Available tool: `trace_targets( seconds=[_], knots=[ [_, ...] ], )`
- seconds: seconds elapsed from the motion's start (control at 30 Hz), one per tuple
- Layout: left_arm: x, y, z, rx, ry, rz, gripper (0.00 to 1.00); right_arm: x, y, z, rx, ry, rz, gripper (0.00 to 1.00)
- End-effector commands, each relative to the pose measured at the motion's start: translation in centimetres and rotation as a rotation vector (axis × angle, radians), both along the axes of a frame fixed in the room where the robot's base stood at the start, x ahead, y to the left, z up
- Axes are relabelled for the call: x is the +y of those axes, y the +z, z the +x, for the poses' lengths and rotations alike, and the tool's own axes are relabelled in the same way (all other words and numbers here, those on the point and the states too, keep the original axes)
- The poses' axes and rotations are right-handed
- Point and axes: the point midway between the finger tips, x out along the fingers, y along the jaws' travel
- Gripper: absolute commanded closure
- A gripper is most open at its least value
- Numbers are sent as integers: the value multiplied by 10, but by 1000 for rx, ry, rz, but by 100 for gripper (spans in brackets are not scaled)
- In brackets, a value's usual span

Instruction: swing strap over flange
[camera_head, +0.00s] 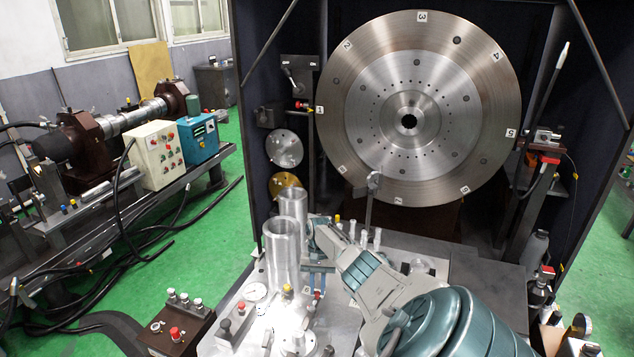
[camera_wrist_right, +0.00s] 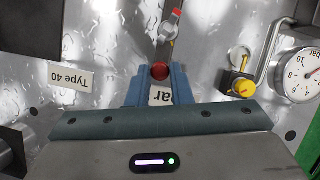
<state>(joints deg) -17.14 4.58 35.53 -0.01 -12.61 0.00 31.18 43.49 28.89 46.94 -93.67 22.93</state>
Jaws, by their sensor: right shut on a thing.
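The large round steel flange (camera_head: 430,105) stands upright at the back, with small number labels around its rim. A slim upright metal piece with a hooked top (camera_head: 373,187) stands in front of its lower edge; I cannot tell whether this is the strap. My right gripper (camera_head: 318,272) is low over the metal table in front of the flange, beside the metal cylinders. In the right wrist view its fingers (camera_wrist_right: 159,88) are shut on a small part with a round red end (camera_wrist_right: 160,71). My left gripper is not in view.
Two shiny metal cylinders (camera_head: 283,250) stand just left of my right gripper. A pressure gauge (camera_wrist_right: 303,75) and a yellow knob (camera_wrist_right: 243,88) lie to the right in the wrist view.

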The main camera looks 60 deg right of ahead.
Motion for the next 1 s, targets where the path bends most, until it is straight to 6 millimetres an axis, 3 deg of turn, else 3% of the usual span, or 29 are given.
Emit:
trace_targets(
  seconds=[0.03,0.07,0.13,0.17,0.57,1.0],
  knots=[
    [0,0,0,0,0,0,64,0,1,1,-3,1,-1,100],
    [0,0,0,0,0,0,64,0,1,1,-3,1,-1,75],
    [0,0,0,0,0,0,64,0,1,1,-3,0,-1,61],
    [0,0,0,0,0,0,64,0,1,1,-3,0,-1,59],
    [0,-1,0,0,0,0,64,-4,10,3,-3,0,-2,59],
    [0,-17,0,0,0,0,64,-32,84,18,-5,0,-3,59]
  ],
)
